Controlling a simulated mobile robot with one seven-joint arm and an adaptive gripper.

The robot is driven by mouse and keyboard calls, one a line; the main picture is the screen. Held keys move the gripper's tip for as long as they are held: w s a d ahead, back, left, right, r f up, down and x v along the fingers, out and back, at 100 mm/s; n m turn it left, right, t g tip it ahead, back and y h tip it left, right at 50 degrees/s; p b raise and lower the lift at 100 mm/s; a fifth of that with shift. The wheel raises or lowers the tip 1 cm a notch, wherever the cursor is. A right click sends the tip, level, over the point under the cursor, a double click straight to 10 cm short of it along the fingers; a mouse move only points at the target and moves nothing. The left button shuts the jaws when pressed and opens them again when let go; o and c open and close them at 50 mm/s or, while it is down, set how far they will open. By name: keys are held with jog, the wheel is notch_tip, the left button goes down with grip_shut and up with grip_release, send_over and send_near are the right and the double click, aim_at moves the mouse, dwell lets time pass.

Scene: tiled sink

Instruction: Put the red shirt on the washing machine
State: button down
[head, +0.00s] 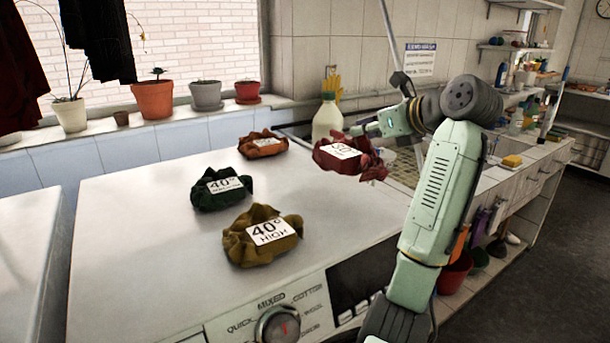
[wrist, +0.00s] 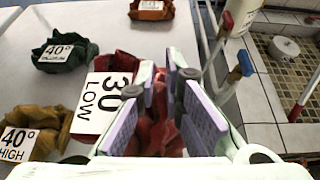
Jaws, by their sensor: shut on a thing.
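The red shirt (head: 365,163) is a crumpled bundle with a white "30 LOW" label. My gripper (head: 362,131) is shut on it at the right edge of the washing machine top (head: 135,233). In the wrist view the red shirt (wrist: 128,68) shows between and left of the pads of my gripper (wrist: 168,95), with its label facing up. I cannot tell whether the shirt touches the white top or hangs just above it. The pads and arm hide part of the shirt.
On the machine top lie an orange bundle (head: 263,144), a dark green bundle (head: 221,188) and a mustard bundle (head: 262,235). A white jug (head: 327,118) stands behind the shirt. The tiled sink (head: 405,168) is right. The front left of the top is clear.

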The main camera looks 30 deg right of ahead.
notch_tip(320, 180, down, 10)
jog(key=shift+r+p, duration=0.1)
jog(key=shift+p, duration=0.85)
jog(key=c, duration=1.7)
grip_release()
jog(key=b+v, duration=0.3)
jog(key=v, duration=0.9)
